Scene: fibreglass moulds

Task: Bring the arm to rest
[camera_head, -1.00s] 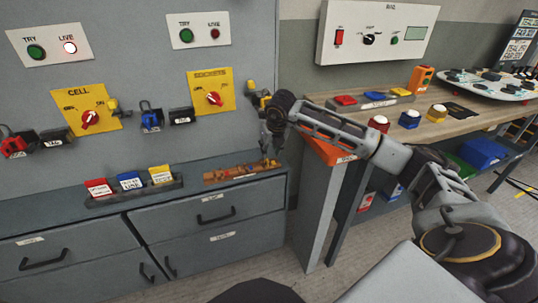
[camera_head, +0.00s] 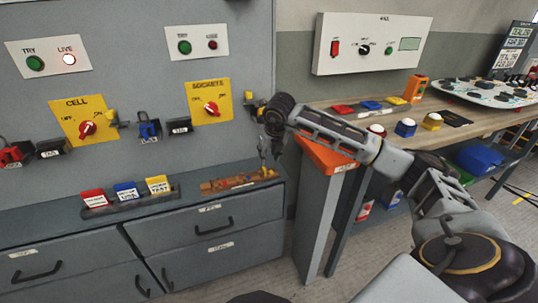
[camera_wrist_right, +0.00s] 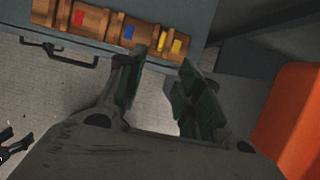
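My right arm (camera_head: 335,137) comes in from the right of the head view and reaches left across the wooden bench's near corner. My right gripper (camera_head: 268,150) hangs down at its end, near the right end of the grey cabinet top. In the right wrist view the gripper (camera_wrist_right: 155,95) has its two fingers apart with nothing between them. The wooden rack (camera_head: 240,181) with small coloured marks lies on the cabinet top by the gripper; it also shows beyond the fingertips in the wrist view (camera_wrist_right: 105,25). My left gripper is not in view.
A grey panel (camera_head: 130,100) with yellow switch plates rises behind the cabinet. An orange tray (camera_head: 322,155) sits at the bench's (camera_head: 465,120) near corner, close under my right arm. Red, blue and yellow tags (camera_head: 126,190) stand in a holder on the cabinet. Open floor lies in front.

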